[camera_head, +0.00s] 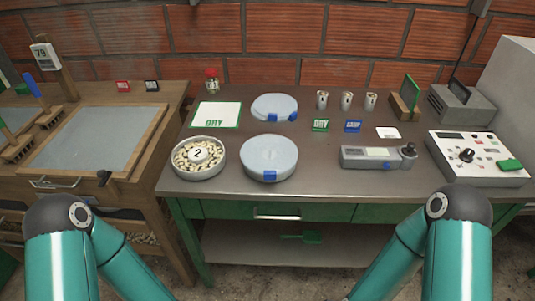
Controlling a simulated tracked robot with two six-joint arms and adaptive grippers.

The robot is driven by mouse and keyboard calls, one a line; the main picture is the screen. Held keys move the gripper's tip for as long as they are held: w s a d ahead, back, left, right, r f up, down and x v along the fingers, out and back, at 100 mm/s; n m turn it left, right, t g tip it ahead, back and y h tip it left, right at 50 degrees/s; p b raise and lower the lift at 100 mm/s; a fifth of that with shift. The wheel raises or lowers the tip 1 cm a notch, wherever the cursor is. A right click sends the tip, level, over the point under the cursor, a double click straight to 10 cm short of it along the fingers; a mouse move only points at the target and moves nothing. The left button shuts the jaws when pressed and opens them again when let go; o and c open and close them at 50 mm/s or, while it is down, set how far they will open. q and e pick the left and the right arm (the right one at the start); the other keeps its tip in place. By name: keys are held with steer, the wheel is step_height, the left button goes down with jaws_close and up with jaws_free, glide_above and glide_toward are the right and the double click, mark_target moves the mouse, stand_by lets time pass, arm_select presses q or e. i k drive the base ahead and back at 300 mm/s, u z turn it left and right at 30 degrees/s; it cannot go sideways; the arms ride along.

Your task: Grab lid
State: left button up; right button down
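A round pale grey-blue lid-like disc (269,155) with a blue tab at its front lies on the metal table, near the middle. A second similar pale disc (274,107) with blue tabs lies behind it, near the back. I cannot tell whether either one sits on a container. An open round tin (222,165) full of pale beans, with a round tag marked 2, stands left of the front disc. My two teal arms show at the bottom left and bottom right, bent downward. Both grippers are outside the view.
A white sheet with green edge (214,115), a red-capped jar (212,80), small metal cans (347,100), a grey handled device (378,157) and a control box (478,158) stand on the table. A wooden sorting table (104,138) adjoins at left. The table's front middle is clear.

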mark_target(270, 155)
steer(key=k, duration=1.15)
steer(key=u, duration=0.6)
steer(key=i, duration=1.45)
steer(key=z, duration=0.3)
